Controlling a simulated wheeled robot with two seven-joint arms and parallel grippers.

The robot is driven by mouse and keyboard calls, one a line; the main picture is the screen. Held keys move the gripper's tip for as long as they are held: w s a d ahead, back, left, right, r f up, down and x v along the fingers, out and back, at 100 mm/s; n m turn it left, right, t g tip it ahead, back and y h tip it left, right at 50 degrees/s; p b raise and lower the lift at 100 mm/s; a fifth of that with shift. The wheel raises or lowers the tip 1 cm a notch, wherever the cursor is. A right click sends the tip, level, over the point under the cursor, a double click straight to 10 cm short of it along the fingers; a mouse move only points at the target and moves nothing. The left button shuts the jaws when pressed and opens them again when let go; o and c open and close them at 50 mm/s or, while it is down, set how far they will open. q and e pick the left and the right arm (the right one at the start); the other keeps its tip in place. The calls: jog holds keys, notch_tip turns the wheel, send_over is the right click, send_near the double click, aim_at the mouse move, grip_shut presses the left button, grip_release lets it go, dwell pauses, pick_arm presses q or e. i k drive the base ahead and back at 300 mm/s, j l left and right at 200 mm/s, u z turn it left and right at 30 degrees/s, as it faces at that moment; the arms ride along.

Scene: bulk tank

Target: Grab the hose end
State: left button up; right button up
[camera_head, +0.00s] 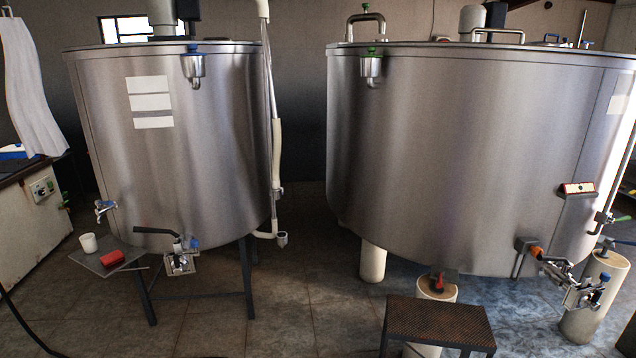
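A white hose or pipe (276,150) runs down the right side of the left steel tank (200,120). At its bottom it bends beside a short grey-white end fitting (282,239), above the floor. A thin dark hose or cable (25,330) lies on the floor at the lower left, and its end runs out of the picture. I cannot tell which of these has the hose end of the task. Neither of my grippers shows in the head view.
A second steel tank (460,160) stands at right. Outlet valves stick out low on the left tank (180,262) and right tank (580,288). A dark step stool (440,322) stands in front. A small shelf (95,262) holds a white cup (89,243). The middle floor is clear.

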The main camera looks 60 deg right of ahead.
aim_at(276, 189)
jog(key=i+l+z, duration=0.25)
jog(key=i+z, duration=0.2)
jog(key=i+l+z, duration=0.15)
jog(key=i+z, duration=0.75)
jog(key=i+j+z, duration=0.2)
jog(key=i+z, duration=0.2)
jog(key=i+l, duration=0.1)
jog(key=i, duration=0.3)
jog(key=i+l+u, duration=0.1)
jog(key=i, duration=0.35)
jog(key=i+l, duration=0.2)
jog(key=i, duration=0.2)
